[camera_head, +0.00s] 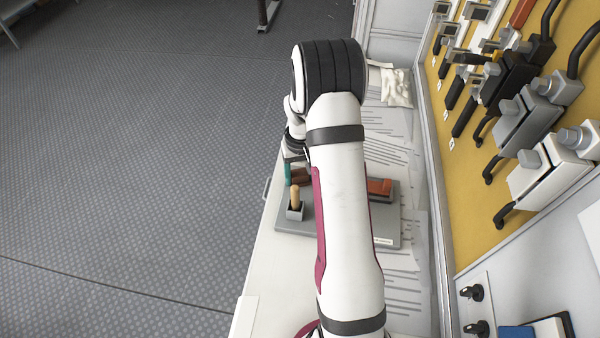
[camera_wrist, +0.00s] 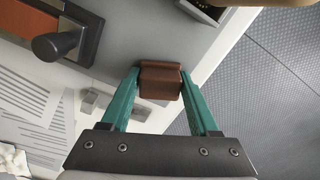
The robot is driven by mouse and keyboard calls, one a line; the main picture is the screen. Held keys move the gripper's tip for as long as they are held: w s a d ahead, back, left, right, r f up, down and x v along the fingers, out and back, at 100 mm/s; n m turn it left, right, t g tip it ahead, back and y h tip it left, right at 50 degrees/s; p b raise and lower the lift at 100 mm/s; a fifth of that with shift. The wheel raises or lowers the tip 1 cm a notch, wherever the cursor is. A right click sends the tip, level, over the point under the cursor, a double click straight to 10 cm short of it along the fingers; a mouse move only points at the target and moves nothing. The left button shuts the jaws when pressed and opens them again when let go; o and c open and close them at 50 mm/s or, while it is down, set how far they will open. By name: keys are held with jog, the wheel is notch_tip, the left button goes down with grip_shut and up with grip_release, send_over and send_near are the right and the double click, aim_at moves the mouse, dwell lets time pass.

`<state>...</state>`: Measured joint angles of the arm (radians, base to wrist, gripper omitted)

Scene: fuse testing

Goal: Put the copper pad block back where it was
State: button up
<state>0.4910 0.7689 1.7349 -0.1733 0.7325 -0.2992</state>
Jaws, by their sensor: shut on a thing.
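The copper pad block (camera_wrist: 160,80) is a brown-red block between the two teal fingers of my gripper (camera_wrist: 155,88) in the wrist view. My gripper is shut on it, with a finger on each side. In that view the block overlaps the edge of the grey board (camera_wrist: 125,25); I cannot tell whether it touches the board. In the head view the block (camera_head: 300,177) shows partly behind my arm, at the far left end of the grey board (camera_head: 388,236). My gripper (camera_head: 291,174) is mostly hidden there, with one teal finger visible.
A wooden handle (camera_head: 295,195) stands in a small grey holder (camera_head: 294,213) on the board. A red-orange block (camera_head: 380,188) lies in a dark tray on the board; it has a black knob in the wrist view. Printed sheets (camera_head: 392,150) lie around. A yellow fuse panel (camera_head: 462,150) stands right.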

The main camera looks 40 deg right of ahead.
aim_at(301, 173)
jog(key=o, duration=1.3)
notch_tip(301, 173, up, 12)
jog(key=s+a+r, duration=0.4)
jog(key=a+r, duration=0.1)
jog(key=a, duration=0.3)
jog(key=shift+m+y, duration=0.5)
jog(key=shift+y, duration=0.4)
jog(key=s+a, duration=0.5)
jog(key=s, duration=0.2)
jog(key=s+a+r, duration=0.1)
jog(key=s+a, duration=0.4)
jog(key=s, duration=0.1)
jog(key=s+a+r, duration=0.1)
jog(key=s+a, duration=0.4)
jog(key=s, duration=0.2)
jog(key=shift+s+a+r, duration=0.1)
jog(key=shift+s+r, duration=0.15)
jog(key=shift+s, duration=0.05)
